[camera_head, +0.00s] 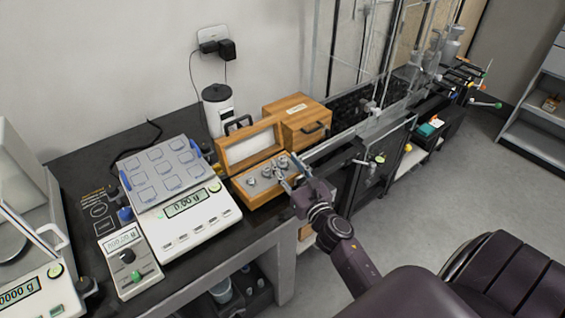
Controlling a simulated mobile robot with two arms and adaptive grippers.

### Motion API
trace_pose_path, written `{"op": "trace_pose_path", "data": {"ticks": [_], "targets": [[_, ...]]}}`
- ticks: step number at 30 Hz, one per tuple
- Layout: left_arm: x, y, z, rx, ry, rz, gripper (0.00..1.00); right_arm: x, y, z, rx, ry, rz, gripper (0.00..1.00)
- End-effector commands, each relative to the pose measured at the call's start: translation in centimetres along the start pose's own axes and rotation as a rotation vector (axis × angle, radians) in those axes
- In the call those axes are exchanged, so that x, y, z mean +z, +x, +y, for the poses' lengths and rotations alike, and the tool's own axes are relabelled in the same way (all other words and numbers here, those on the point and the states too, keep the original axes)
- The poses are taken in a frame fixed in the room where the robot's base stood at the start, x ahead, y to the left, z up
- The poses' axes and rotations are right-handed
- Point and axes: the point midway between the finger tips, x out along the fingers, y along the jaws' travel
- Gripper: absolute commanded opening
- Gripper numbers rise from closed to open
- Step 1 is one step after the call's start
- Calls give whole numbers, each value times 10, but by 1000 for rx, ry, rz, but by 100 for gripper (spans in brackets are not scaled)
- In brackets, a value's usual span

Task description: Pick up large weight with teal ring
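An open wooden weight box (257,197) stands on the bench, its lid (250,143) raised at the back. Several small silvery weights (251,181) sit in its grey insert. I cannot make out a teal ring on any of them at this size. My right gripper (289,172) comes in from the right at the box's right end. Its fingers look apart, close to the rightmost weights, and partly cover that end. I cannot tell whether they touch a weight. My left gripper is not in view.
A balance (195,231) with a grey-blue tray (165,175) on top stands left of the box. A smaller meter (129,265) is in front of it. A closed wooden box (296,117) and a white canister (217,112) stand behind. Glass panels (340,55) rise at the right.

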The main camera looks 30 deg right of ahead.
Motion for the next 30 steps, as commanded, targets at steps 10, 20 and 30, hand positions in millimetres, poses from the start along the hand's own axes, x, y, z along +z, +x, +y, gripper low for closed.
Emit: {"op": "trace_pose_path", "data": {"ticks": [10,20,30], "targets": [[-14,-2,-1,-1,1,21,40,-1,13,0,0,-1,1,38],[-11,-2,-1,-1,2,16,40,-1,13,0,0,-1,1,5],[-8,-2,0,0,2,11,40,0,13,0,0,-1,0,0]]}}
